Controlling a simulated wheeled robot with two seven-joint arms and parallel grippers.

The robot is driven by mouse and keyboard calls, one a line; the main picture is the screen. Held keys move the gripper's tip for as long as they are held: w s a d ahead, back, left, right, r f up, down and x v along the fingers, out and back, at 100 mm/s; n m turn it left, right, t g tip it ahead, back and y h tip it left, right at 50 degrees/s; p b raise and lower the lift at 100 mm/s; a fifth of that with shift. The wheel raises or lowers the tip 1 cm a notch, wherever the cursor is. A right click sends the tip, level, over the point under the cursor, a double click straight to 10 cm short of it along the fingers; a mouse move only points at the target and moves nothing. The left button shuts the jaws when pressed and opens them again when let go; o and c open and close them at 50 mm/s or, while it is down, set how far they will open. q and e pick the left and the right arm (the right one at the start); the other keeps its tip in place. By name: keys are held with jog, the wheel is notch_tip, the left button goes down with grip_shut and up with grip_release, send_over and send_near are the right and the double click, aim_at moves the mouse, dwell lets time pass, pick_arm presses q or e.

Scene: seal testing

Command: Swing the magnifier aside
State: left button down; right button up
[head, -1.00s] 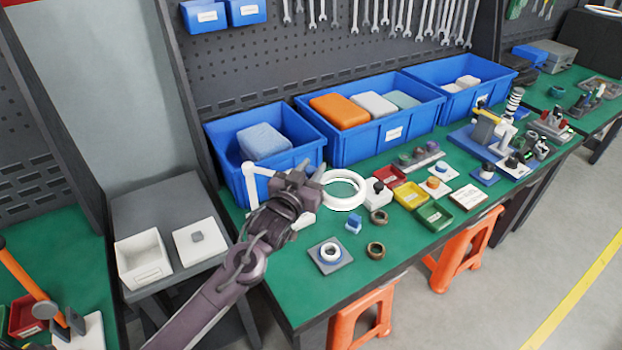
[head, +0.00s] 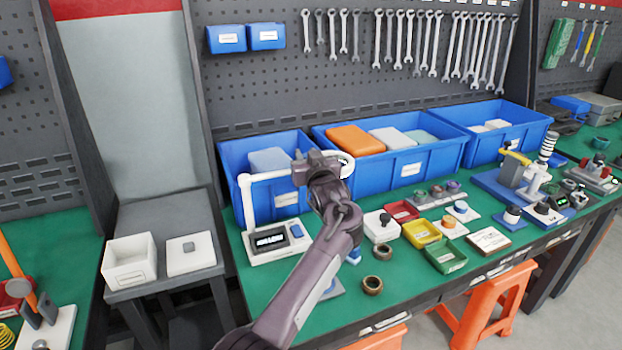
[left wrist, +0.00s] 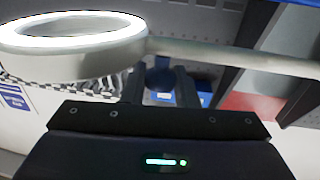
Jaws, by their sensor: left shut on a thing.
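The magnifier is a white ring lamp (head: 347,163) on a white jointed arm (head: 272,175). Its arm rises from a post (head: 248,208) on the left part of the green bench. In the head view my left gripper (head: 318,162) covers much of the ring, which shows behind it against the blue bins. In the left wrist view the ring (left wrist: 105,68) is at upper left and its arm (left wrist: 215,52) runs right. My left gripper's fingers (left wrist: 160,88) are closed below the ring arm, by a small dark round part. The exact grip contact is hard to see. My right gripper is out of view.
A white device with a display (head: 270,241) sits at the post's foot. Blue bins (head: 410,165) line the back. Small trays (head: 421,234), rings (head: 372,285) and fixtures crowd the bench to the right. A grey side table (head: 165,235) stands at left.

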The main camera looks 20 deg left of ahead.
pick_arm(q)
jog(key=w+a+n+g+y+b, duration=0.1)
jog(key=b, duration=0.1)
jog(key=w+a+n+g+y+b, duration=0.1)
jog(key=b, duration=0.1)
jog(key=shift+w+a+r+y+b, duration=0.1)
jog(key=shift+w+r+y+b, duration=0.1)
jog(key=shift+y+b, duration=0.1)
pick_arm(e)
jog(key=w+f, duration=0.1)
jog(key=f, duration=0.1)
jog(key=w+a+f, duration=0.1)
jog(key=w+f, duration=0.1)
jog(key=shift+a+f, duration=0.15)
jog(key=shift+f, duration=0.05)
pick_arm(q)
jog(key=shift+r, duration=0.1)
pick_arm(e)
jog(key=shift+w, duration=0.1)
pick_arm(q)
jog(key=c, duration=1.4)
grip_release()
jog(key=shift+o, duration=1.2)
jog(key=shift+a+f, duration=0.1)
jog(key=shift+f, duration=0.1)
